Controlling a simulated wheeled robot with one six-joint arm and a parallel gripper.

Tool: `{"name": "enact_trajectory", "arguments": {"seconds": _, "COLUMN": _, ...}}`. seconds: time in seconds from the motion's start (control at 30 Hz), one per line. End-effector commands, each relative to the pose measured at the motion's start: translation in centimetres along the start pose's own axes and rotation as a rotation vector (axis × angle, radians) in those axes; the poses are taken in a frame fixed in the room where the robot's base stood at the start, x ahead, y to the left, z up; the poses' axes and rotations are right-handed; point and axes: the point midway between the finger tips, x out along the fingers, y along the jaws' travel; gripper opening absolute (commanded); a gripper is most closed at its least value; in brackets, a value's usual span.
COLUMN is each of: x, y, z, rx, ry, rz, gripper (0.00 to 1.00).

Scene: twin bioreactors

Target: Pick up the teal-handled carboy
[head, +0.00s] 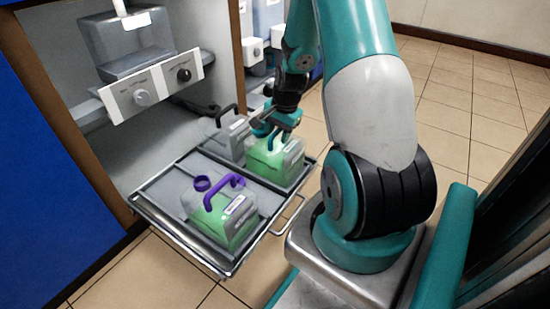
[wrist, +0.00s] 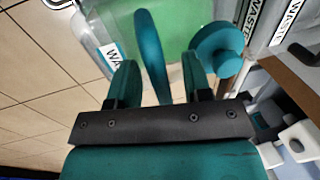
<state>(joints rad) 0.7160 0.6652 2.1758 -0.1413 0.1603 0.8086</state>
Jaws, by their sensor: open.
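The teal-handled carboy (head: 275,165) holds green liquid and stands on the right side of the pull-out tray. Its green body fills the top of the wrist view, with its teal handle (wrist: 152,55) and round teal cap (wrist: 220,48). My gripper (head: 278,125) is right above this carboy in the head view, covering most of its top. In the wrist view my gripper (wrist: 158,72) is open, with one finger on each side of the handle. The handle appears nearer the left finger; contact cannot be told.
A purple-handled carboy (head: 225,212) with green liquid stands at the tray's front left. A black-handled carboy (head: 228,135) stands behind, close to the teal-handled one. The metal tray (head: 183,234) extends from the cabinet. A knob panel (head: 150,87) is above it. Tiled floor lies right.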

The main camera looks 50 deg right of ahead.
Motion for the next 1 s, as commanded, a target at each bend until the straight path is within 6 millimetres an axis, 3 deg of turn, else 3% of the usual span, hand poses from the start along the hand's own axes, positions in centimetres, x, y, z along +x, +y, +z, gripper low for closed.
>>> {"name": "enact_trajectory", "arguments": {"seconds": 0.07, "x": -0.08, "y": -0.01, "z": 0.00, "rx": 0.000, "ry": 0.000, "rz": 0.000, "gripper": 0.40}}
{"name": "enact_trajectory", "arguments": {"seconds": 0.23, "x": -0.09, "y": 0.00, "z": 0.00, "rx": 0.000, "ry": 0.000, "rz": 0.000, "gripper": 0.01}}
{"name": "enact_trajectory", "arguments": {"seconds": 1.0, "x": -0.09, "y": 0.04, "z": 0.02, "rx": 0.000, "ry": -0.001, "rz": 0.001, "gripper": 0.00}}
